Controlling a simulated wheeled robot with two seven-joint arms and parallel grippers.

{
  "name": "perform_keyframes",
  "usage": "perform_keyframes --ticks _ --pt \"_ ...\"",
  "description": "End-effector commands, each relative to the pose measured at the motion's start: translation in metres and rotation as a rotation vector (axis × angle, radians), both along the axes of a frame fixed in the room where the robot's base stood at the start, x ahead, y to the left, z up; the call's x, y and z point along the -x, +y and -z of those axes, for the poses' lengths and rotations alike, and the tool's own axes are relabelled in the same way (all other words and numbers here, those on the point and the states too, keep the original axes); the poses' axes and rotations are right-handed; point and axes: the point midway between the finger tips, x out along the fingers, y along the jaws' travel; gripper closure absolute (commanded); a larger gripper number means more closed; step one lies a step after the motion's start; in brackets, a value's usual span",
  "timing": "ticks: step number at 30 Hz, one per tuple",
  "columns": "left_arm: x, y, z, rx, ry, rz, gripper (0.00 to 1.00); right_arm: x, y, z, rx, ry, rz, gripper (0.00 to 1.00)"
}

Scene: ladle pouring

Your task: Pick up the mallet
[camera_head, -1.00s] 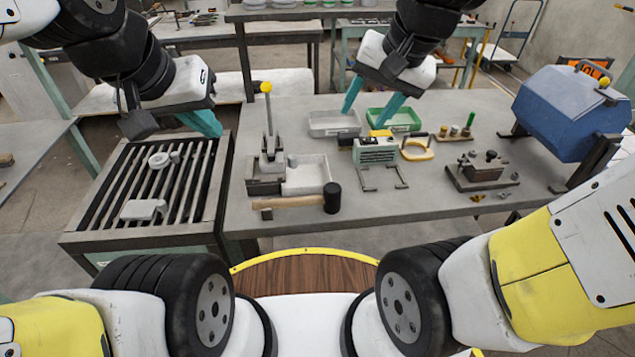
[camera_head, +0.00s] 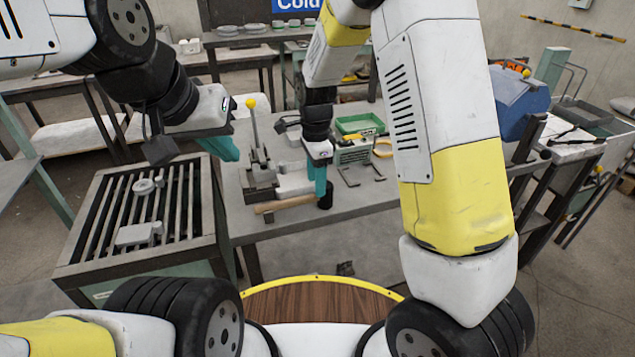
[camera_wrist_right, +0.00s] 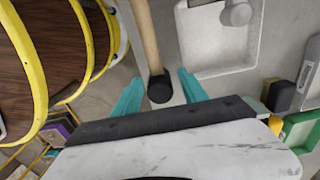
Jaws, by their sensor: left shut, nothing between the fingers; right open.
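The mallet (camera_head: 284,204) lies near the front edge of the grey worktable, its wooden handle to the left and its black head to the right. My right gripper (camera_head: 318,188) is open and points down at the mallet's head end, partly covering it in the head view. In the right wrist view the teal fingers of my right gripper (camera_wrist_right: 160,78) are spread on either side of the black head of the mallet (camera_wrist_right: 160,90). I cannot tell the remaining height between them.
A pale tray (camera_wrist_right: 215,70) lies beside the mallet. A lever press with a yellow knob (camera_head: 252,104) stands behind the handle. The slatted rack (camera_head: 70,262) stands left of the table.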

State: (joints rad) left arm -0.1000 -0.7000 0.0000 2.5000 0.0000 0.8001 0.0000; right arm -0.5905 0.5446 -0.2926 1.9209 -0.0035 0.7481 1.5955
Motion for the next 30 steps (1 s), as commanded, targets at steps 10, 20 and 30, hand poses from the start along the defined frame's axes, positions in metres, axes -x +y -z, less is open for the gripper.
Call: perform_keyframes --ticks 10,20,30 --pt "0.0 0.0 0.0 0.0 0.0 0.0 1.0 0.007 0.001 0.048 0.0 0.004 0.0 0.5" --pt "0.0 0.0 0.0 0.0 0.0 0.0 1.0 0.006 0.001 0.061 -0.001 -0.001 -0.002 0.5" --pt "0.0 0.0 0.0 0.0 0.0 0.0 1.0 0.006 0.001 0.061 -0.001 -0.001 -0.002 1.0"
